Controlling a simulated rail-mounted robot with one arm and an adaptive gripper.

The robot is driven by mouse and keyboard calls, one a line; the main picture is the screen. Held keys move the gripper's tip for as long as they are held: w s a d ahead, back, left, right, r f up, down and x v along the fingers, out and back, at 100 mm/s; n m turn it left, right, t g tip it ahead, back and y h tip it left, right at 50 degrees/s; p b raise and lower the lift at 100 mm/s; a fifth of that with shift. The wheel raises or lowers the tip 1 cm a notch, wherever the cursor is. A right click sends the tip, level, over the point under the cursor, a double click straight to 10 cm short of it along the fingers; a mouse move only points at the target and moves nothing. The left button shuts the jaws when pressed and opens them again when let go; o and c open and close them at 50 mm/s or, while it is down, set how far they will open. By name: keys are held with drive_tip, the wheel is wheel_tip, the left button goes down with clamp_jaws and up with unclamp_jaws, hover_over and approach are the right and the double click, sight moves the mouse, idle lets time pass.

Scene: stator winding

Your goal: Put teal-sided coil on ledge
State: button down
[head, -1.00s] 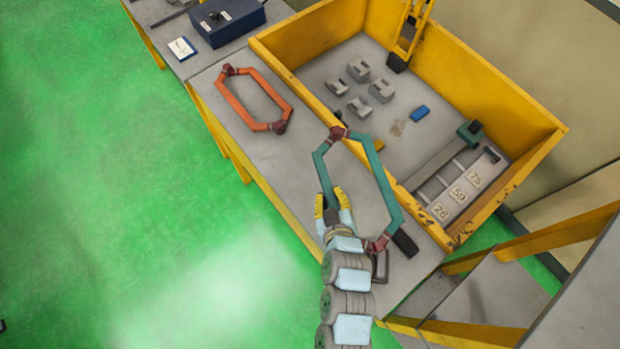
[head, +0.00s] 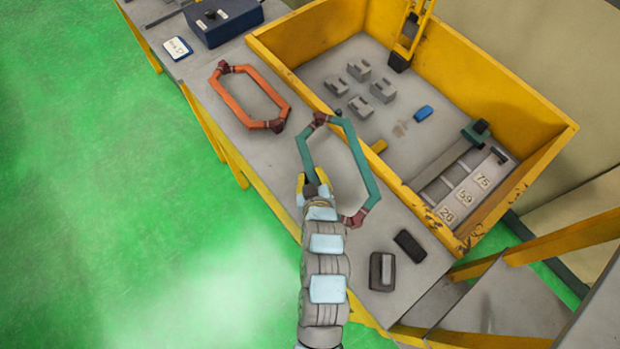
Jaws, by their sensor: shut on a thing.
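The teal-sided coil (head: 356,158) is a hexagonal loop with dark red wrapped ends. My gripper (head: 308,186) is shut on its left side, near the lower left corner. The fingertips are mostly hidden behind my wrist. The coil shows over the grey ledge (head: 405,222) in front of the yellow-walled bin; I cannot tell whether it touches the ledge. An orange-sided coil (head: 268,86) lies flat on the ledge to the upper left, apart from the teal one.
The yellow bin (head: 500,87) holds several grey blocks, a blue block (head: 423,113) and numbered slots. A black block (head: 410,245) and a dark grey tool (head: 382,271) lie on the ledge at lower right. A dark blue box (head: 225,20) stands at upper left.

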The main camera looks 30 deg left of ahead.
drive_tip(key=shift+w+a+f, duration=0.3)
drive_tip(key=shift+a+f, duration=0.1)
drive_tip(key=shift+f, duration=0.2)
drive_tip(key=shift+f+p, duration=0.6)
drive_tip(key=shift+f, duration=0.85)
drive_tip(key=shift+f+b, duration=0.55)
